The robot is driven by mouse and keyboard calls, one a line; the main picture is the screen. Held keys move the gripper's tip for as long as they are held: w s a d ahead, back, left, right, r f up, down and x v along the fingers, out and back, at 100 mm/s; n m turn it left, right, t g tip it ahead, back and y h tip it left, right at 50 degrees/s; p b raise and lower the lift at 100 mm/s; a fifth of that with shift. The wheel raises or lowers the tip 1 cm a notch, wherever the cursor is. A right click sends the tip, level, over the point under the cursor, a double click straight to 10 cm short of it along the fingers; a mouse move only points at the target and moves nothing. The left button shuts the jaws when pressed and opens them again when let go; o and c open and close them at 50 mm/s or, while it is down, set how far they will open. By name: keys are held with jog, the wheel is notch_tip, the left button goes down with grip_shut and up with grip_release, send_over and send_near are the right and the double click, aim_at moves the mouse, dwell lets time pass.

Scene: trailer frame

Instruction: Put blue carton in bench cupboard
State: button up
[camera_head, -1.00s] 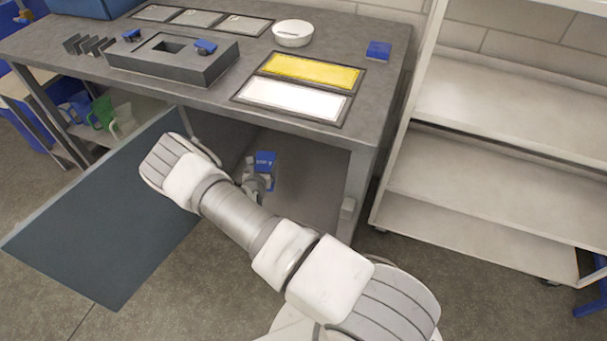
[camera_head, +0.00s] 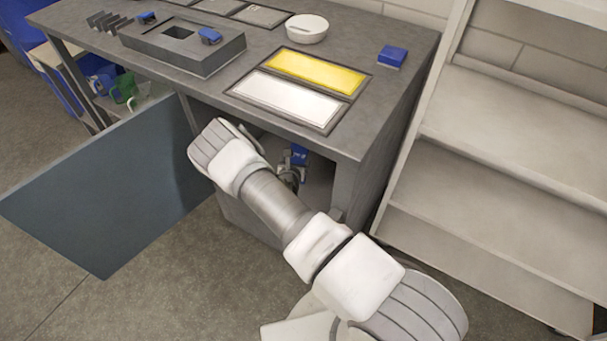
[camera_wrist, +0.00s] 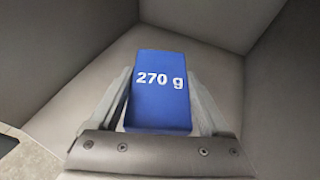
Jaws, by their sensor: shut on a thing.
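The blue carton (camera_wrist: 159,100), marked "270 g", stands between the two fingers of my gripper (camera_wrist: 160,112) in the wrist view. My gripper is shut on it. In the head view the carton (camera_head: 299,154) shows as a small blue patch inside the bench cupboard's opening, partly hidden by my arm. The bench cupboard (camera_head: 346,190) is open under the worktop. Its dark door (camera_head: 105,195) is swung out to the left. In the wrist view pale cupboard walls (camera_wrist: 225,35) surround the carton; I cannot tell whether it touches the floor.
On the bench top (camera_head: 395,110) are a yellow and a white panel (camera_head: 290,98), a white round bowl (camera_head: 306,28), a small blue box (camera_head: 392,56) and a grey fixture (camera_head: 183,48). A shelf rack (camera_head: 490,180) stands close on the right. Floor shows below the door.

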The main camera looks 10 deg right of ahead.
notch_tip(320, 180, down, 10)
jog(key=b, duration=0.3)
jog(key=shift+b, duration=0.4)
jog(key=shift+d+f, duration=0.1)
jog(key=shift+f, duration=0.15)
jog(key=o, duration=1.5)
jog(key=shift+r, duration=0.3)
jog(key=p+v, duration=0.4)
jog(key=v, duration=0.8)
